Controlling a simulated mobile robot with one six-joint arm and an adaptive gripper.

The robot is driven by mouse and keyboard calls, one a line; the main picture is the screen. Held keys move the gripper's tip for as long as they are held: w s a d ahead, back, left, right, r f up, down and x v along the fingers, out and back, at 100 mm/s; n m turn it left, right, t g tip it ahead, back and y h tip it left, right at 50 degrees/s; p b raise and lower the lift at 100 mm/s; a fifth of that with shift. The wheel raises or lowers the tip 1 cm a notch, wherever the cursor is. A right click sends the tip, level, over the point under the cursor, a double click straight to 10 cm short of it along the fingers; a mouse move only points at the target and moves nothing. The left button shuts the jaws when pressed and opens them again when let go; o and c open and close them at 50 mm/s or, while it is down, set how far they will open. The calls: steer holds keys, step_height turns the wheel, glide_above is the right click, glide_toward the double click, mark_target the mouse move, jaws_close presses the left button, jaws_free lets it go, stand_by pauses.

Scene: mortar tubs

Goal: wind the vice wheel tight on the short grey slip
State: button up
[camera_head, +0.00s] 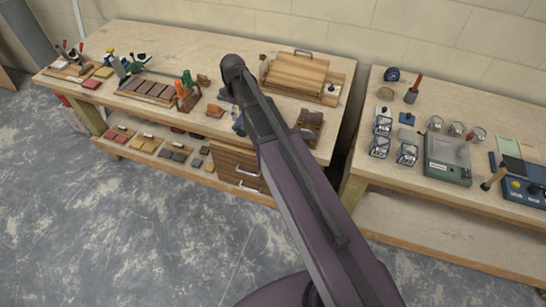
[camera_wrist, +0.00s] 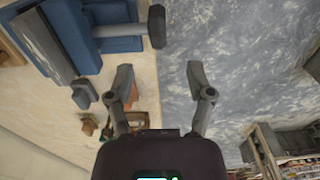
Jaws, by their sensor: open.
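The blue vice (camera_wrist: 112,46) fills the upper left of the wrist view, cut off by the frame edge. A grey shaft runs from it to a dark grey wheel (camera_wrist: 157,27), seen edge-on. A long grey bar (camera_wrist: 45,48) lies along its left side; I cannot tell whether this is a jaw or the short grey slip.
A small grey piece (camera_wrist: 84,93) lies near the vice. A wooden board with a handle (camera_head: 298,72) and a brown wooden block (camera_head: 309,123) stand on the bench near my arm. A second bench (camera_head: 400,170) with jars and instruments is to the right. Open floor (camera_head: 130,230) lies in front.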

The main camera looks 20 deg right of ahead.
steer(key=s+d+f+m+b, duration=0.3)
steer(key=s+f+m+b, duration=0.1)
steer(key=s, duration=0.5)
steer(key=s+d+f+m+b, duration=0.4)
steer(key=s+m+b, duration=0.1)
steer(key=s, duration=0.4)
steer(key=shift+s+d+f+m, duration=0.15)
steer(key=shift+f+m, duration=0.2)
steer(key=shift+m, duration=0.55)
step_height(320, 180, up, 12)
steer(key=n+p, duration=1)
steer(key=p, duration=0.2)
glide_above(241, 126)
steer(key=shift+r+n, duration=0.2)
steer(key=shift+n, duration=0.2)
steer(key=shift+f, duration=0.2)
step_height(241, 126, down, 13)
steer(key=b, duration=1.3)
steer(key=shift+f+b, duration=0.2)
steer(key=shift+b, duration=0.15)
